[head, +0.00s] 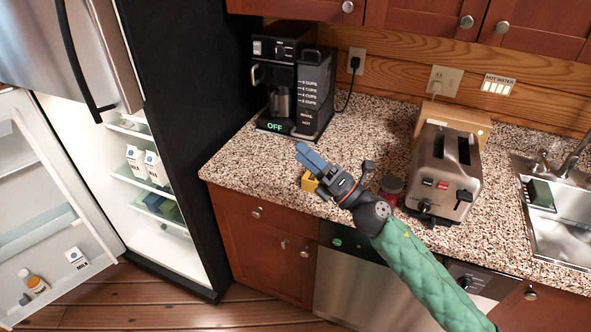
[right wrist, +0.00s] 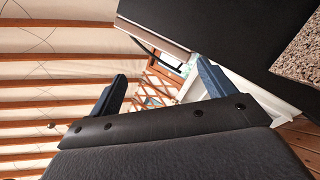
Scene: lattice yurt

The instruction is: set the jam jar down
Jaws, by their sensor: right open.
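A small jar with a dark lid and reddish contents, which looks like the jam jar (head: 390,188), stands on the speckled counter (head: 240,165) just left of the toaster. My right gripper (head: 312,158), with blue fingers, is over the counter to the left of the jar and apart from it. In the right wrist view my right gripper (right wrist: 160,95) is open with nothing between its fingers. My wrist and green-sleeved arm pass close to the jar and may hide part of its base. My left gripper is not in view.
A steel toaster (head: 446,172) stands right of the jar, with a sink (head: 562,215) beyond it. A black coffee maker (head: 297,90) stands at the back left. The fridge (head: 150,235) stands open at left.

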